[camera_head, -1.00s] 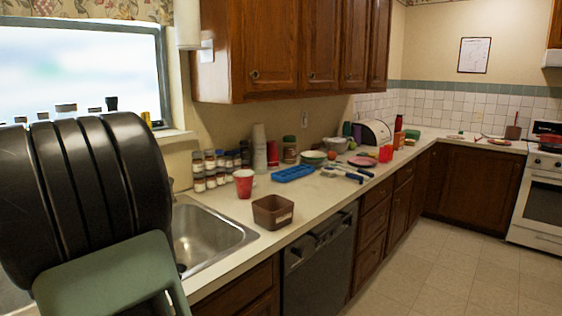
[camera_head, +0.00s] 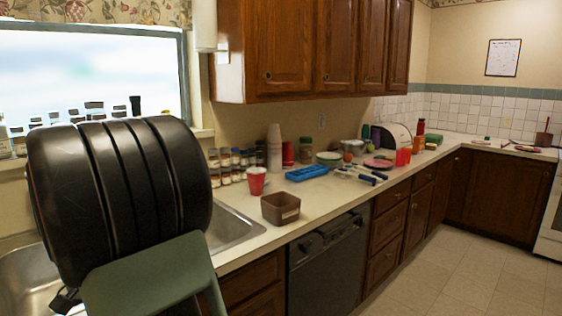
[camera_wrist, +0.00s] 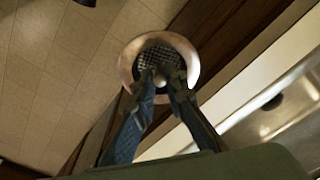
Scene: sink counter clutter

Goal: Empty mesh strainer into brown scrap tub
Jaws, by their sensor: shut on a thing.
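The mesh strainer (camera_wrist: 189,52) is a round sink basket with a wide coppery metal rim, dark mesh and a pale centre knob. In the wrist view, my gripper (camera_wrist: 161,84) is shut on it at the middle, with the fingers around the knob. The strainer is over the counter's front edge and the floor. Whether it holds scraps is not clear. The brown scrap tub (camera_head: 281,208) stands upright on the counter to the right of the sink in the head view. My gripper and the strainer are hidden in that view behind my black arm.
The sink (camera_head: 233,228) lies left of the tub, partly behind my arm; its drain (camera_wrist: 272,102) shows in the wrist view. A red cup (camera_head: 256,181), spice jars (camera_head: 226,163) and a blue tray (camera_head: 307,173) stand behind the tub. Counter in front of the tub is clear.

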